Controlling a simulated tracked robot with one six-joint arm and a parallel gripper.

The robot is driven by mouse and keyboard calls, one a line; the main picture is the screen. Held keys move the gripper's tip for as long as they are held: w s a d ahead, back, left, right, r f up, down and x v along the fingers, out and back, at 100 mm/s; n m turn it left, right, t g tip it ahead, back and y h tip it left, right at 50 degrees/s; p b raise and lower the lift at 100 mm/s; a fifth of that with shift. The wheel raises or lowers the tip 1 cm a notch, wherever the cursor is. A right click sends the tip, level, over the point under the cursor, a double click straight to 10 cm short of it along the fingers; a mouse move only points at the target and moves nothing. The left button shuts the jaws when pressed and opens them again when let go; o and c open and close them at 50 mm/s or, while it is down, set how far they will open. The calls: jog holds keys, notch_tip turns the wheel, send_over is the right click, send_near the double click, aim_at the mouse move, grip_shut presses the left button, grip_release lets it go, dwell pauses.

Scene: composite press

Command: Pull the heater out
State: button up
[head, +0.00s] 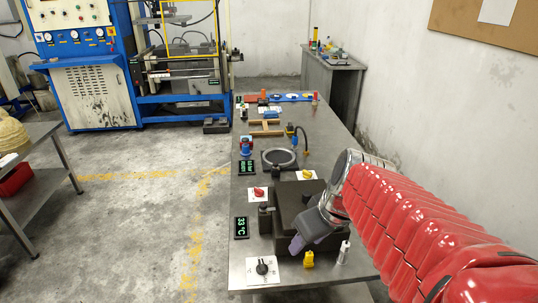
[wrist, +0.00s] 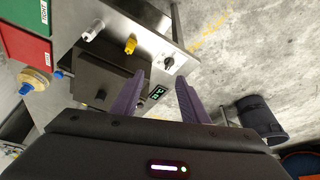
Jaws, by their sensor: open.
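A dark, boxy unit (head: 287,198) stands on the near part of the steel table; it looks like the heater, but I cannot tell which part slides out. My gripper (head: 298,243) is over the unit's near side in the head view, and my wrist hides part of the unit. In the wrist view my gripper (wrist: 160,76) has its purple fingers apart, with nothing held between them.
A 33 °C display (head: 241,228) lies left of the unit. A black dial (head: 262,267), a yellow fitting (head: 308,259) and a pale fitting (head: 344,252) stand along the near edge. A ring (head: 279,157) is farther back.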

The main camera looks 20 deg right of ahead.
jog(key=s+a+r+m+t, duration=0.1)
jog(key=s+a, duration=0.4)
jog(key=a, duration=0.5)
jog(key=shift+r+m+h, duration=0.3)
jog(key=shift+r+h, duration=0.1)
jog(key=shift+r, duration=0.3)
jog(key=shift+s+a, duration=0.1)
jog(key=shift+c, duration=0.2)
